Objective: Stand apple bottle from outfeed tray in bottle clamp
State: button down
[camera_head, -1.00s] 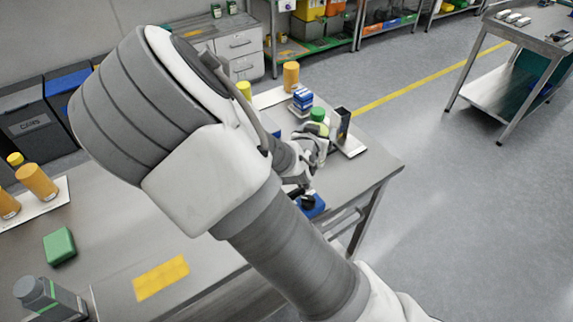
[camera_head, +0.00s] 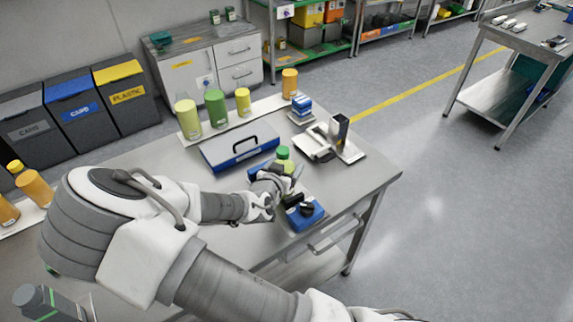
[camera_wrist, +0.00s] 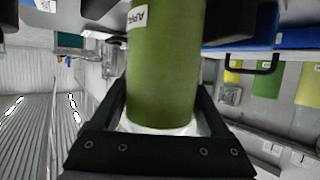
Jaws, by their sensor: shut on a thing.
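The apple bottle (camera_head: 284,157), green with a green cap, is held upright by my gripper (camera_head: 280,178). In the wrist view the green bottle body (camera_wrist: 165,70) fills the space between my two dark fingers (camera_wrist: 160,110), which are shut on it; part of a white label shows. The bottle clamp (camera_head: 304,212), seemingly the blue block with black parts, sits near the table's front edge, just right of and nearer than my gripper. The bottle is apart from it. The outfeed tray (camera_head: 262,104), seemingly the white strip at the back, carries several green, yellow and orange bottles.
A blue and grey case with a black handle (camera_head: 238,147) lies behind my gripper. A white device with a dark upright block (camera_head: 338,130) stands to the right, with a blue stack (camera_head: 301,106) behind it. The table top (camera_head: 375,178) is bare at the right.

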grip_release()
jog(key=shift+f, duration=0.1)
